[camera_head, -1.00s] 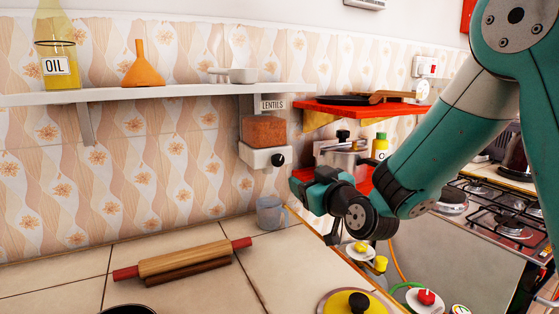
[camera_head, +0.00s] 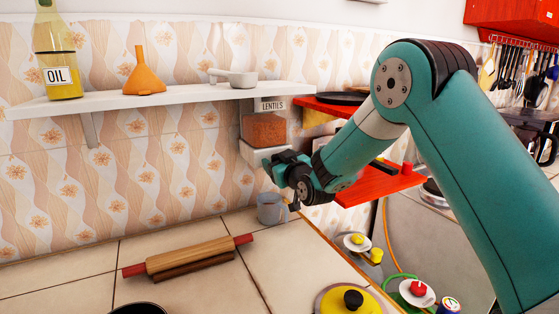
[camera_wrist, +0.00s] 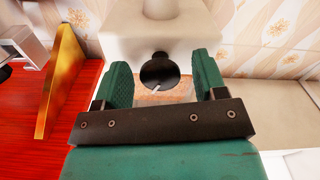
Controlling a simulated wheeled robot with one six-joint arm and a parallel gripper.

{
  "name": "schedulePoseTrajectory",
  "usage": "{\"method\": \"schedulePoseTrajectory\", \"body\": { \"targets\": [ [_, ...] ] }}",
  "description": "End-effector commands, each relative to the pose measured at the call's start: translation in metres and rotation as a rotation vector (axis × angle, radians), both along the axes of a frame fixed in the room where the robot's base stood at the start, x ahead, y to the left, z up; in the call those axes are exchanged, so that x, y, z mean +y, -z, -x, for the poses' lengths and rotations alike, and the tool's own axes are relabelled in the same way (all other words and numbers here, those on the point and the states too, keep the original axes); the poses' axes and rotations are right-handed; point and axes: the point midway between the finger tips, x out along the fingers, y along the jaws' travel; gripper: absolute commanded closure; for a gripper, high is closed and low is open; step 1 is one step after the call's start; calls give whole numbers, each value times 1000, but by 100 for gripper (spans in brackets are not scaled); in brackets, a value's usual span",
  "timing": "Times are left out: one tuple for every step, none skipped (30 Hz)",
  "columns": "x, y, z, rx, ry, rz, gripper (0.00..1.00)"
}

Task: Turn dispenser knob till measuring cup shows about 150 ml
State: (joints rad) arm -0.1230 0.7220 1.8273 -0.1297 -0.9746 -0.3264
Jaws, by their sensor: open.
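The lentil dispenser (camera_head: 264,129) hangs under the white shelf, with orange-brown lentils in its clear box and a white base (camera_wrist: 155,35). Its round black knob (camera_wrist: 158,72) has a pale mark and shows in the wrist view. My gripper (camera_wrist: 162,66) is open, with one green finger on each side of the knob and a gap visible on both sides. In the head view my gripper (camera_head: 280,164) is at the dispenser's base and hides the knob. The grey translucent measuring cup (camera_head: 268,209) stands on the counter below. Its level cannot be read.
A red shelf (camera_head: 385,187) is right of the dispenser, close to my arm. A rolling pin (camera_head: 190,257) lies on the tiled counter (camera_head: 275,270). The white shelf (camera_head: 150,103) above holds an oil bottle, an orange funnel and a small white scoop.

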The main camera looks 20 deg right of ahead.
Motion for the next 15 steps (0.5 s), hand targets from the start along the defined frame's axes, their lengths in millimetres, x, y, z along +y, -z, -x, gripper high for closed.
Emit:
{"method": "schedulePoseTrajectory", "body": {
  "targets": [
    [0,0,0,0,0,0,35],
    [0,0,0,0,0,0,35],
    [0,0,0,0,0,0,37],
    [0,0,0,0,0,0,44],
    [0,0,0,0,0,0,51],
    [0,0,0,0,0,0,60],
    [0,0,0,0,0,0,67],
    [0,0,0,0,0,0,74],
    [0,0,0,0,0,0,83],
    [0,0,0,0,0,0,84],
    [0,0,0,0,0,0,84],
    [0,0,0,0,0,0,84],
    [0,0,0,0,0,-1,84],
    [0,0,0,1,0,-3,84],
    [0,0,0,1,0,-7,84]
  ]
}}
